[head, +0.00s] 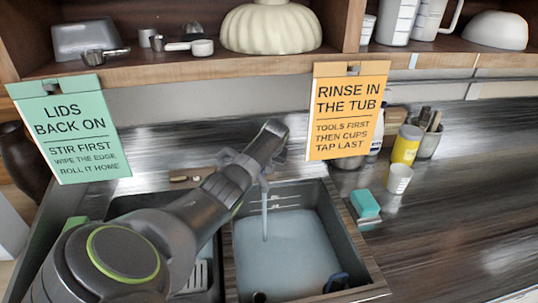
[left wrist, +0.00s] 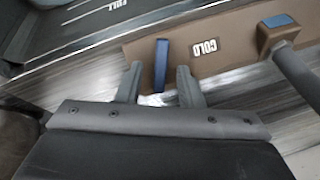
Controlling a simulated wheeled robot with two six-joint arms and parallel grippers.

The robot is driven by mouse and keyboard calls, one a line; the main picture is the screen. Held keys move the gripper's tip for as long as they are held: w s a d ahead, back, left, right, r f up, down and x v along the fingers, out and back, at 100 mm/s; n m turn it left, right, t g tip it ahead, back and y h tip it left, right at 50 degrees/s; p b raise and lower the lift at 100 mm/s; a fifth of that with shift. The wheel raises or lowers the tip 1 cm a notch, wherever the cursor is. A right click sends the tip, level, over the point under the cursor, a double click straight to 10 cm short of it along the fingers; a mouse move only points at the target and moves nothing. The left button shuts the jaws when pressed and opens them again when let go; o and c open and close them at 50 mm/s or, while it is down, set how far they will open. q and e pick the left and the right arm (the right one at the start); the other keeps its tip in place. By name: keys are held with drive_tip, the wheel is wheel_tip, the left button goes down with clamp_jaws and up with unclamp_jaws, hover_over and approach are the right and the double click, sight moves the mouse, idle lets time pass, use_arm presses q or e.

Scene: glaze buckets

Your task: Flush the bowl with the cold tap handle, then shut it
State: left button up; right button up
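In the left wrist view a blue upright tap handle (left wrist: 160,65) stands on a brown ledge beside a white COLD label (left wrist: 205,48). My left gripper (left wrist: 158,85) has its two fingers apart, one on each side of the handle, with gaps visible. In the head view my left arm reaches over the sink to the tap and hides the handle; its gripper (head: 258,170) is small and partly hidden there. A stream of water (head: 264,215) falls into the right-hand basin (head: 352,235), where pale bluish water (head: 290,255) stands. My right gripper is not in view.
An orange sign (head: 347,110) and a green sign (head: 70,130) hang from the shelf. A teal sponge (head: 365,204), paper cup (head: 398,179) and yellow bottle (head: 406,145) stand right. The far-right counter is clear.

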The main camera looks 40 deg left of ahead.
use_arm(q)
drive_tip(key=b+v, duration=0.2)
drive_tip(key=v, duration=1.5)
